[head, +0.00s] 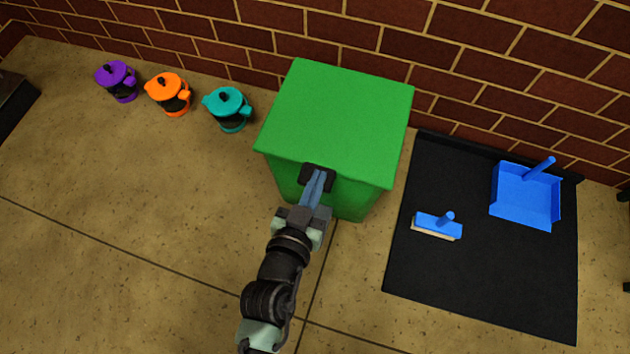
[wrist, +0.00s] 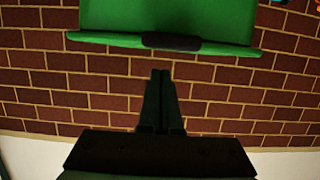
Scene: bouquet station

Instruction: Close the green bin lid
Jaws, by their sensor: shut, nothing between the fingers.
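The green bin (head: 325,196) stands against the brick wall in the head view. Its green lid (head: 340,110) lies flat over the top of the bin, and no gap shows from above. A dark handle (head: 308,171) sits at the lid's front edge. My gripper (head: 319,175) is shut and empty, with its fingertips at or just over the handle; I cannot tell if they touch. In the wrist view the shut fingers (wrist: 161,75) point at the dark handle (wrist: 171,41) on the green lid (wrist: 165,12), with brick wall showing between.
A black mat (head: 470,275) at the right holds a blue dustpan (head: 526,198) and a blue brush (head: 437,226). The floor in front is clear.

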